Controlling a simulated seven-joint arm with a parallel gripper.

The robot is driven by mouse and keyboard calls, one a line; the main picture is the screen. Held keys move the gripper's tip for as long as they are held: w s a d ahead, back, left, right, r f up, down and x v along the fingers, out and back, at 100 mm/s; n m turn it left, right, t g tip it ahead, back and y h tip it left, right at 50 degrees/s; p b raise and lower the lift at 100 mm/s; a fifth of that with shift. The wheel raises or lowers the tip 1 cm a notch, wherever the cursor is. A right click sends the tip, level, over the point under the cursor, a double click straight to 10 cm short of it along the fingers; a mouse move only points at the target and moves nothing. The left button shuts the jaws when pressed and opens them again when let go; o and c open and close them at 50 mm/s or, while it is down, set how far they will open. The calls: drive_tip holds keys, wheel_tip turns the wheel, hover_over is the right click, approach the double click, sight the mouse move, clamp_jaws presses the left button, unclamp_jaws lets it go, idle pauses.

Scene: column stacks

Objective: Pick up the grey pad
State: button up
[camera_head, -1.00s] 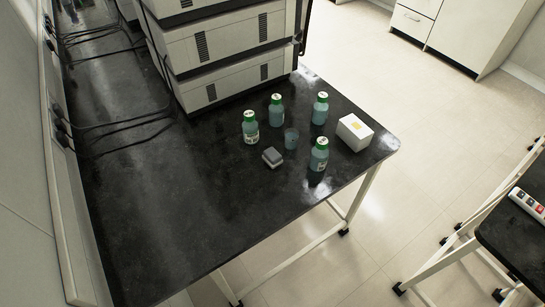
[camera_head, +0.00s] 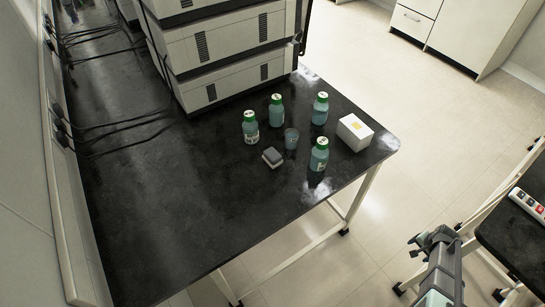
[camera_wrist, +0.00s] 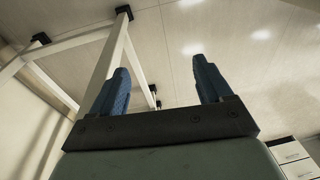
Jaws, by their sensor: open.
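The grey pad (camera_head: 272,157) is a small block with a dark grey top and a paler lower edge. It lies on the black table (camera_head: 190,215), left of the front green-capped bottle and just below a small clear cup (camera_head: 291,139). My gripper (camera_head: 415,246) is at the lower right, over the floor and well away from the pad. In the wrist view my gripper (camera_wrist: 162,85) shows two blue fingers spread apart with nothing between them. The pad is not in the wrist view.
Several green-capped bottles (camera_head: 319,155) stand close around the cup. A white box (camera_head: 354,132) sits near the table's right corner. Stacked white instruments (camera_head: 225,50) stand behind. The table's left and front parts are clear. Another black table (camera_head: 520,235) is at the right edge.

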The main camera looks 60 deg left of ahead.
drive_tip(key=w+a+r+n+t+y, duration=0.1)
drive_tip(key=w+a+r+n+t, duration=0.15)
drive_tip(key=w+a+r, duration=0.7)
drive_tip(key=w+a+r+n+t+y, duration=0.1)
drive_tip(key=w+a+r+n, duration=0.4)
drive_tip(key=r, duration=0.7)
drive_tip(key=s+a+r+n+y, duration=0.2)
drive_tip(key=a+r+n, duration=0.1)
drive_tip(key=a+r, duration=1.15)
drive_tip(key=s+a+r+n+g, duration=0.1)
drive_tip(key=s+a+r, duration=0.2)
drive_tip(key=s+a, duration=0.25)
drive_tip(key=s+a+r+n, duration=0.2)
drive_tip(key=s+a+r, duration=0.15)
drive_tip(key=a, duration=0.25)
wheel_tip(320, 180, up, 4)
drive_tip(key=n+g+h, duration=0.4)
drive_tip(key=n+h, duration=0.1)
drive_tip(key=n, duration=0.1)
hover_over(273, 153)
drive_tip(key=shift+m, duration=0.25)
drive_tip(key=f, duration=0.7)
drive_tip(key=shift+s+d+f, duration=0.2)
drive_tip(key=shift+d+f, duration=0.05)
drive_tip(key=shift+f, duration=0.05)
drive_tip(key=shift+w+a+f, duration=0.1)
drive_tip(key=shift+a+f, duration=0.05)
drive_tip(key=shift+f, duration=1.2)
drive_tip(key=shift+a+f, duration=0.1)
drive_tip(key=shift+f, duration=1.25)
